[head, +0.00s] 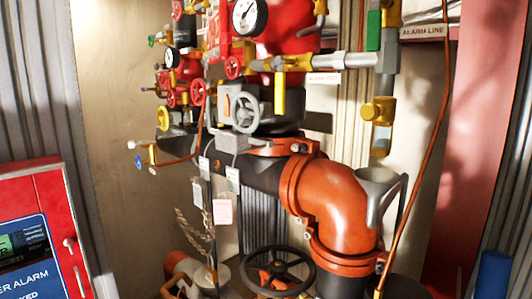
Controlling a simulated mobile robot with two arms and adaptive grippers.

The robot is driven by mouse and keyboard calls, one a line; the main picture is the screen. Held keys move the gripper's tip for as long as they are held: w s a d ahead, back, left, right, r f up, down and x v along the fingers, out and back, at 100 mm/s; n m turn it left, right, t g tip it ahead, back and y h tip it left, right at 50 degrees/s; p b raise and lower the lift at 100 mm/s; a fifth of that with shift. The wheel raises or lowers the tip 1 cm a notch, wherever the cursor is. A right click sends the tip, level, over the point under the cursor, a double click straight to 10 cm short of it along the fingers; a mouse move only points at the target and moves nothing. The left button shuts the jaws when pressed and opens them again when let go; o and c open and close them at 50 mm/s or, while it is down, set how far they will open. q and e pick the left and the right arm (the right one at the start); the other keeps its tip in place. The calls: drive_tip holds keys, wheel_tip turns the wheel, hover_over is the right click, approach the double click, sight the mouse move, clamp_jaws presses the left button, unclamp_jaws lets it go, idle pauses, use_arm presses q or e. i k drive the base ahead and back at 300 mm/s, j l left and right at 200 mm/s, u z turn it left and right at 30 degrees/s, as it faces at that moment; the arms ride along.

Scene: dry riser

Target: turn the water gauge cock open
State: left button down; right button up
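A white-faced gauge (248,17) is at the top centre, on red pipework. A small red handwheel (234,67) sits below it. A yellow lever (280,93) hangs straight down from a brass valve on a grey horizontal pipe. A second, smaller gauge (171,58) is at the upper left, among several small red handwheels. I cannot tell from the picture which of these fittings is the water gauge cock, or read any label naming it. Neither of my grippers shows in the head view.
A large orange pipe elbow (338,205) fills the lower right centre. A black handwheel (277,272) is low in front, and a grey handwheel (241,112) is above. A red alarm box (75,262) stands at lower left.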

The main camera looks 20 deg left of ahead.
sight(228, 65)
drive_tip(key=k+j+u, duration=0.15)
drive_tip(key=u, duration=0.2)
drive_tip(key=k+j+u, duration=0.15)
drive_tip(key=u, duration=0.2)
